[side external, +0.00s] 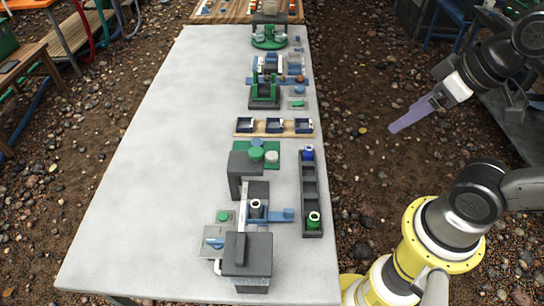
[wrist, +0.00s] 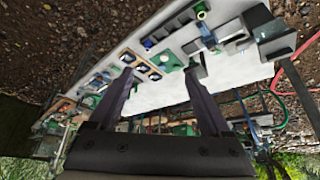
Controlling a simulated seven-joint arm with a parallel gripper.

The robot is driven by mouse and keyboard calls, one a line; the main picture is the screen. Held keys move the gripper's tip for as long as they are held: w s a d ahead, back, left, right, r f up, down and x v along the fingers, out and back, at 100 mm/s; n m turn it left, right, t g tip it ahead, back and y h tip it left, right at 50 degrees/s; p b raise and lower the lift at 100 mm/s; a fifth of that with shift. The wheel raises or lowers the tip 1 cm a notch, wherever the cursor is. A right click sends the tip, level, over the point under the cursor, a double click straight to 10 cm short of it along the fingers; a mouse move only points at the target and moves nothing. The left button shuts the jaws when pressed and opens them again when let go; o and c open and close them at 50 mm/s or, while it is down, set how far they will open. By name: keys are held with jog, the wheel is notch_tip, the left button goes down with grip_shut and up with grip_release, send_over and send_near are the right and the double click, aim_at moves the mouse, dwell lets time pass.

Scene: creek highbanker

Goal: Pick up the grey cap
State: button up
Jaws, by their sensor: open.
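A light grey round cap (side external: 271,157) sits on a green mat (side external: 275,147) near the middle of the table, beside a green cap (side external: 257,153) and a blue cap (side external: 257,142). My gripper (side external: 394,129) is off the table's right side, raised and well apart from the caps. In the wrist view my gripper (wrist: 160,70) is open, with nothing between its two long fingers.
A dark tray (side external: 312,190) with blue and green pieces stands right of the mat. A dark block (side external: 240,168) stands at the mat's left. Small dark bins (side external: 274,125) on a wooden board lie behind it. The table's left side (side external: 150,170) is clear.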

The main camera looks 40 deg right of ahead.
jog(key=w+r+m, duration=0.5)
jog(key=m, duration=0.2)
jog(key=m+g, duration=0.6)
jog(key=m, duration=0.5)
send_over(272, 155)
notch_tip(272, 155, down, 33)
jog(key=shift+d+r, duration=0.1)
jog(key=shift+r, duration=0.05)
jog(key=shift+f, duration=2.85)
